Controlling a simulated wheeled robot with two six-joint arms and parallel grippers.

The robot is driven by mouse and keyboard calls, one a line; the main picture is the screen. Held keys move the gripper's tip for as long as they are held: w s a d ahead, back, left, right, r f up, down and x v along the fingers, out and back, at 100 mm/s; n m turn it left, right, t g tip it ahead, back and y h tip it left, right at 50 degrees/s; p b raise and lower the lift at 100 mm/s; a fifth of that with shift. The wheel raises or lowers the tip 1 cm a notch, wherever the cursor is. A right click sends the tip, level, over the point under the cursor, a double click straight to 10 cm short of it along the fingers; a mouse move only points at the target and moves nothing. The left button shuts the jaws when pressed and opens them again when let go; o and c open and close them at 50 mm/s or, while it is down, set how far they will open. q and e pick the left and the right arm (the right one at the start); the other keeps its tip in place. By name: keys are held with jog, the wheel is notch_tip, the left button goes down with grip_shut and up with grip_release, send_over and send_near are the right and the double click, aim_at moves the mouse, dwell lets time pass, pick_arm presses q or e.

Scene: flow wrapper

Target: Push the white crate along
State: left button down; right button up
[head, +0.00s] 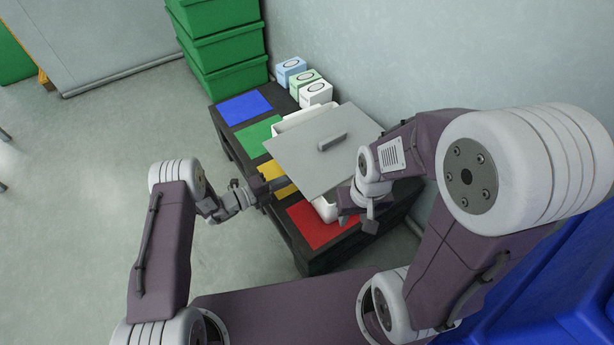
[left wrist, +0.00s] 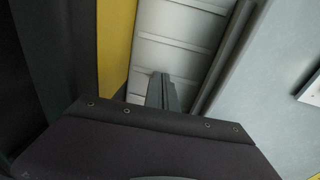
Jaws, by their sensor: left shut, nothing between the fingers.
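The white crate (head: 325,209) stands on the dark bench, and a grey lid (head: 296,158) with a bar handle hides most of it. Its ribbed wall (left wrist: 180,50) also shows in the left wrist view. My left gripper (head: 272,186) is shut and empty, low beside the crate's left side. Its fingertips (left wrist: 160,85) appear in front of the ribbed wall; I cannot tell if they touch it. My right gripper (head: 358,218) is at the crate's near right end, over the bench. Its jaw opening is unclear.
The dark bench (head: 232,147) carries blue (head: 244,107), green (head: 257,137), yellow (head: 274,170) and red (head: 318,226) mats. Three small boxes (head: 304,82) stand at its far end. Green crates (head: 225,50) are stacked beyond. The wall is close on the right; the floor at left is clear.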

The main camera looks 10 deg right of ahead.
pick_arm(q)
jog(key=shift+r+b+x, duration=0.2)
jog(key=shift+b+x, duration=0.4)
jog(key=shift+x, duration=1.15)
jog(key=shift+r+b+x, duration=0.2)
jog(key=shift+b+x, duration=0.35)
jog(key=shift+x, duration=1.2)
jog(key=shift+s+a+p, duration=0.1)
jog(key=shift+a+p, duration=0.2)
jog(key=shift+p+v, duration=0.55)
jog(key=shift+v, duration=0.7)
jog(key=shift+f+p+v, duration=0.25)
jog(key=shift+p+v, duration=0.2)
jog(key=shift+v, duration=1)
jog(key=shift+f+p+v, duration=0.2)
jog(key=shift+p+v, duration=0.2)
jog(key=shift+v, duration=1.05)
